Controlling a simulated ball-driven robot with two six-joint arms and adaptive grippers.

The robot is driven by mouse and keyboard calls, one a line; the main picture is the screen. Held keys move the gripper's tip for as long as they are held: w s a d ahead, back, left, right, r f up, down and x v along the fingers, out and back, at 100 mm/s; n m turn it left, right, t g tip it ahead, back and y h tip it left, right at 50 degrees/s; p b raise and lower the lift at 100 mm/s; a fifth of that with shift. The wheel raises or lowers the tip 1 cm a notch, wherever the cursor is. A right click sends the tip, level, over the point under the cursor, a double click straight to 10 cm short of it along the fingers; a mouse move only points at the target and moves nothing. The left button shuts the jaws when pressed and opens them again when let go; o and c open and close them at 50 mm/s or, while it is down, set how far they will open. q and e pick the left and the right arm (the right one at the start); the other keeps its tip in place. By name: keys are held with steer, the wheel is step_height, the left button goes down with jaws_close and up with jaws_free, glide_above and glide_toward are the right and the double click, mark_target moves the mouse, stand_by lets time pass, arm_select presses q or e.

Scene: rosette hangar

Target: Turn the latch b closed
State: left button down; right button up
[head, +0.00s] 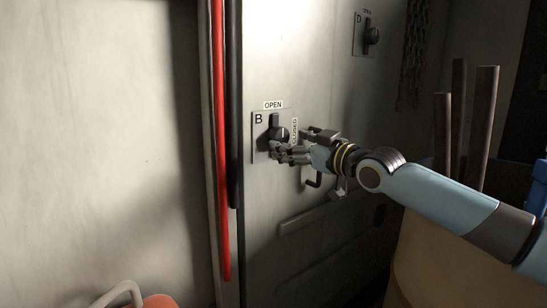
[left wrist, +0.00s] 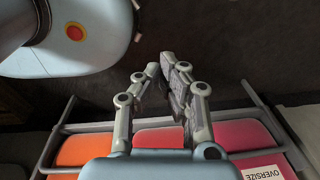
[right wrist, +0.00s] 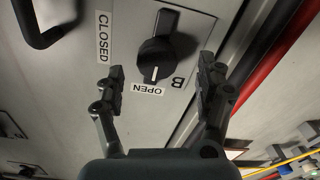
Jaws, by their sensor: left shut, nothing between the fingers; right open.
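Latch b, a black round knob with a raised grip, (head: 275,129) sits on a grey plate (head: 259,154) marked B on the pale door panel. Its grip stands upright, toward the OPEN label (head: 273,105); the CLOSED label (head: 295,129) is to its right. The knob also shows in the right wrist view (right wrist: 157,52), its white mark toward OPEN. My right gripper (right wrist: 161,72) is open and empty, its fingertips apart on either side of the knob's near end; contact cannot be told. My left gripper (left wrist: 161,66) is shut and empty, away from the latch.
A red pipe (head: 219,150) and a black pipe (head: 234,100) run down left of the plate. A second latch D (head: 371,36) is at upper right. Wooden posts (head: 484,125) stand at right. Below my left gripper is a rack (left wrist: 50,150) with coloured items.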

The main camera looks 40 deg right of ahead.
mark_target(282, 140)
steer(key=shift+m, duration=0.3)
steer(key=w, duration=0.3)
steer(key=w+b, duration=0.1)
steer(key=shift+w+a+r, duration=0.1)
steer(key=shift+w+a, duration=0.2)
steer(key=shift+w, duration=0.1)
steer(key=shift+d, duration=0.15)
steer(key=c, duration=1.2)
